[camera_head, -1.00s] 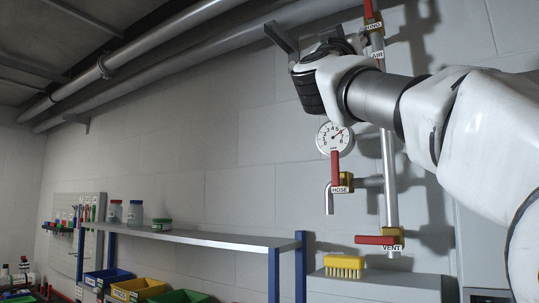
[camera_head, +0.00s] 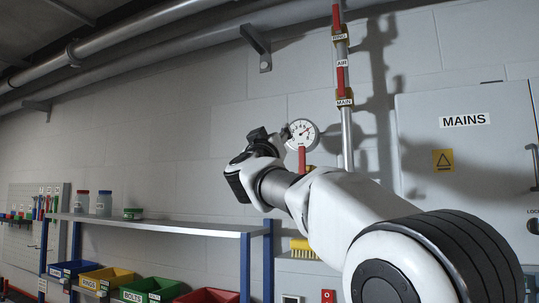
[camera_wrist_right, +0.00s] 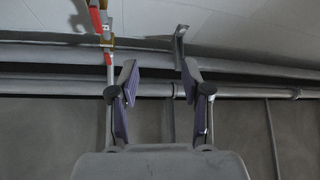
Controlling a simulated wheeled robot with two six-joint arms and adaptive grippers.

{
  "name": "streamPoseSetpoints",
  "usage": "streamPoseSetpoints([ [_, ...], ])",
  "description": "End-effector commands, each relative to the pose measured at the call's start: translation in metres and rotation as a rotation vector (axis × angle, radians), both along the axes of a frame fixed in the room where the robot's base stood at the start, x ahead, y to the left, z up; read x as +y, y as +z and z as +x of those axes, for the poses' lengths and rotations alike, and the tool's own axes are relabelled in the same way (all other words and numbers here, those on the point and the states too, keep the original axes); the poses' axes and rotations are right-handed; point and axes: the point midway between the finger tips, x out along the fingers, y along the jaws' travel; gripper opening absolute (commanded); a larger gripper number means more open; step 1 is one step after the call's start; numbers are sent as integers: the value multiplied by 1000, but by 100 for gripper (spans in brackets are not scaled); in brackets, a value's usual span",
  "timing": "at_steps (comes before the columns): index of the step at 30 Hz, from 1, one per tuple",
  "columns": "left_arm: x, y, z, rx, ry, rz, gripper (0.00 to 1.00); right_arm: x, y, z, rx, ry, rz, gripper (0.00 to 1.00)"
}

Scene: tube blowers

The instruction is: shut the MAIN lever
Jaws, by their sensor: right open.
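The red MAIN lever (camera_head: 340,78) stands upright along the grey vertical pipe, above its yellow valve and MAIN label (camera_head: 344,102). In the right wrist view a red lever that looks like MAIN (camera_wrist_right: 97,20) is at the upper left, outside the fingers. My right gripper (camera_head: 268,136) is left of and below the MAIN lever in the head view, beside the gauge and apart from the lever. In the wrist view my right gripper (camera_wrist_right: 160,95) has its fingers spread with nothing between them. My left gripper is not in view.
The red RING lever (camera_head: 336,15) is above MAIN on the same pipe. A round gauge (camera_head: 301,133) and a red lever (camera_head: 302,160) are below it, partly behind my arm. The MAINS cabinet (camera_head: 465,150) is at right, a shelf (camera_head: 170,226) at lower left.

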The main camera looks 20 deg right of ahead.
Motion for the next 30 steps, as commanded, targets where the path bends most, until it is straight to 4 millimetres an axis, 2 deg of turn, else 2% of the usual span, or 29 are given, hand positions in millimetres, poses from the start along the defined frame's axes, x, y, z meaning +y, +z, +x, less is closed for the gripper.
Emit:
streamPoseSetpoints([
  [3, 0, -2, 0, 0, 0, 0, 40, -2, -20, 14, 33, -2, -3, 48],
  [7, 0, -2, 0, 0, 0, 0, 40, -3, -33, 22, 55, -3, -5, 48],
  [25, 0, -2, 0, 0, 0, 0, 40, -3, -40, 27, 66, -3, -6, 48],
  [28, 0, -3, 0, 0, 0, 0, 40, -4, -64, 45, 103, -3, -4, 48],
  [29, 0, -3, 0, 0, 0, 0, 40, -5, -78, 54, 124, -4, -3, 48],
  [30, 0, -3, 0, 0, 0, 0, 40, -7, -100, 68, 155, -5, -1, 48],
])
